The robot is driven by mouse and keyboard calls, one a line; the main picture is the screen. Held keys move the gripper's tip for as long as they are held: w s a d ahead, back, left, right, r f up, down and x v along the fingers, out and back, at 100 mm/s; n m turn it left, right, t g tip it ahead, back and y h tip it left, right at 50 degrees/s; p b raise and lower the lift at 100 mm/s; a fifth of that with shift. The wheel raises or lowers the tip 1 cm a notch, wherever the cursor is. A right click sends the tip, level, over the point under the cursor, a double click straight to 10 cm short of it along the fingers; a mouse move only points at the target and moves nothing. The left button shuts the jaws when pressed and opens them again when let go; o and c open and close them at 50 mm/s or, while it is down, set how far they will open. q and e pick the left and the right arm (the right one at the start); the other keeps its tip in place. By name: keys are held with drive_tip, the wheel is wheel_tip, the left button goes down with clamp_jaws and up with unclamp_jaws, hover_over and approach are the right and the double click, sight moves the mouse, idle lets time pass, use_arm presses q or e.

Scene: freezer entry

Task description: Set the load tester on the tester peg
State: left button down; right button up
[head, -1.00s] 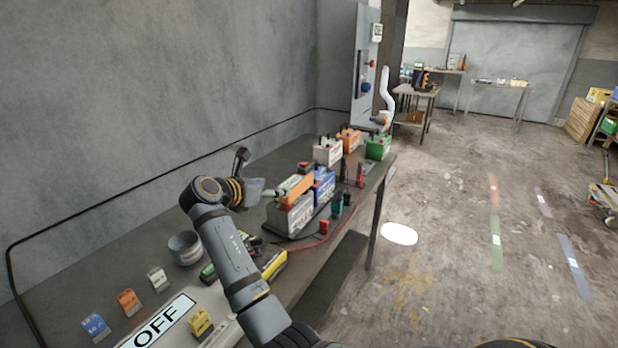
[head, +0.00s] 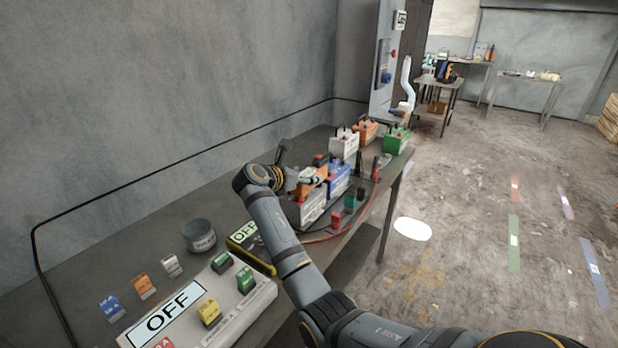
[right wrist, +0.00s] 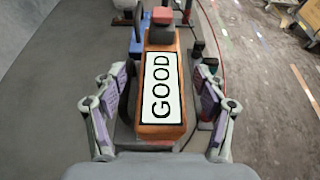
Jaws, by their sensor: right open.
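The load tester appears to be the orange box (right wrist: 160,122) with a white GOOD label, between the fingers of my right gripper (right wrist: 160,85) in the right wrist view. The fingers stand open on both sides of it, with gaps visible. In the head view the orange box (head: 318,186) is partly hidden behind my right gripper (head: 303,181), among the batteries on the bench. A white battery (head: 312,210) and a blue battery (head: 340,180) are beside or under it; I cannot tell if they touch. I cannot make out the tester peg. My left gripper is out of view.
The bench (head: 120,245) runs along a wall. A grey OFF panel (head: 225,320) with coloured blocks and a grey bowl (head: 199,236) are nearer. White (head: 344,143), orange (head: 366,131) and green (head: 397,141) batteries stand farther back. Red and dark clamps line the right edge.

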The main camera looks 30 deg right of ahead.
sight(306, 174)
drive_tip(key=x, duration=0.3)
drive_tip(key=shift+d+f, duration=0.1)
drive_tip(key=shift+d, duration=0.05)
drive_tip(key=shift+s, duration=0.1)
drive_tip(key=shift+c, duration=1.3)
clamp_jaws()
